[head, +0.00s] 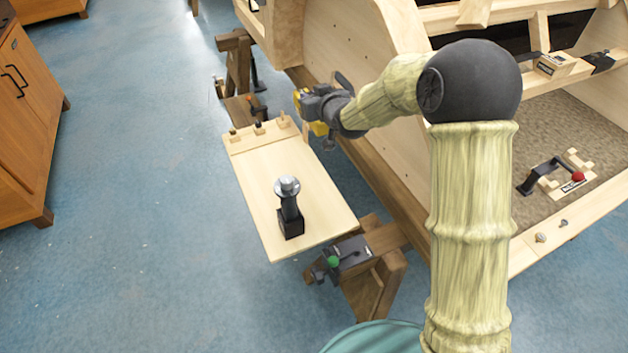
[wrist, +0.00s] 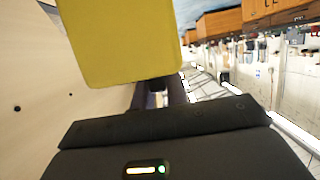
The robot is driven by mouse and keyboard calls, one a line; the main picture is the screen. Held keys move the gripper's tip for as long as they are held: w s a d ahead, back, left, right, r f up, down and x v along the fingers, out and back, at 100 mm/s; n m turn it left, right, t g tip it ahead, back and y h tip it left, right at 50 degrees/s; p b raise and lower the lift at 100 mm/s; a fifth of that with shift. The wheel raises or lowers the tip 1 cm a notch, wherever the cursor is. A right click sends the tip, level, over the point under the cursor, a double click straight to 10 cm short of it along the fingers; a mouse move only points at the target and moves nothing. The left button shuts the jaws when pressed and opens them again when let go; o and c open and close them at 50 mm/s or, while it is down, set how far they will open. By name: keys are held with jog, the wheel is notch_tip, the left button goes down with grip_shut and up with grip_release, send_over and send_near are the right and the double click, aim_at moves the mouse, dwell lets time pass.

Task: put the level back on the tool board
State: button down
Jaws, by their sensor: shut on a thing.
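My gripper (head: 306,104) is shut on a yellow block-like thing, which I take to be the level (head: 318,128). It is held in the air beside the large wooden bodyframe, near the far end of a pale board. In the wrist view the level (wrist: 120,40) fills the upper middle as a plain yellow face, and the fingers behind it are mostly hidden. In the wrist view a pale wall at the right carries hanging tools (wrist: 250,45); I cannot tell whether this is the tool board.
The pale board (head: 262,200) lies across wooden trestles, with a black tool with a silver top (head: 289,205) standing on it. The bodyframe (head: 340,50) rises close to my gripper. A clamp (head: 345,255) sits at the near trestle. Blue floor (head: 140,190) at left is clear.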

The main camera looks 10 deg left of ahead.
notch_tip(320, 180, down, 15)
jog(key=b, duration=0.8)
jog(key=shift+w+b, duration=0.3)
jog(key=shift+b, duration=0.05)
jog(key=shift+f, duration=0.1)
notch_tip(320, 180, down, 6)
jog(key=b, duration=0.1)
jog(key=shift+b, duration=0.3)
jog(key=shift+f, duration=0.1)
jog(key=shift+f+b, duration=0.55)
jog(key=shift+f, duration=1.4)
